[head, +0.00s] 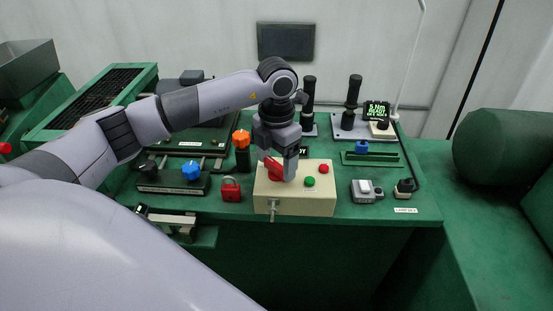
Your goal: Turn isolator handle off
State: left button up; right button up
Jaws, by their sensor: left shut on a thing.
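The isolator handle (272,170) is red and sits on top of a cream box (315,205) at the front of the green bench. My left gripper (282,174) points down over the box from above and is shut on the red handle. The fingers hide part of the handle, so its exact angle is hard to tell. A green button (310,182) and a red button (323,169) are on the box top, right of the gripper. My right gripper is not in view.
A red padlock (231,190) stands just left of the box, with an orange-topped knob (241,138) behind it. A blue knob (191,170) is further left. A small grey device (364,190) is to the right. Black upright levers (353,92) stand behind.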

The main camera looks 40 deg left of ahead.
aim_at(276, 164)
pick_arm(q)
jog(key=n, duration=0.4)
jog(key=shift+r+n, duration=0.1)
jog(key=shift+n, duration=0.2)
jog(key=n, duration=0.4)
jog(key=shift+p, duration=0.4)
jog(key=shift+w+n, duration=0.1)
jog(key=shift+n, duration=0.2)
jog(key=o, duration=1)
jog(key=shift+r+b, duration=0.35)
jog(key=shift+r, duration=3.2)
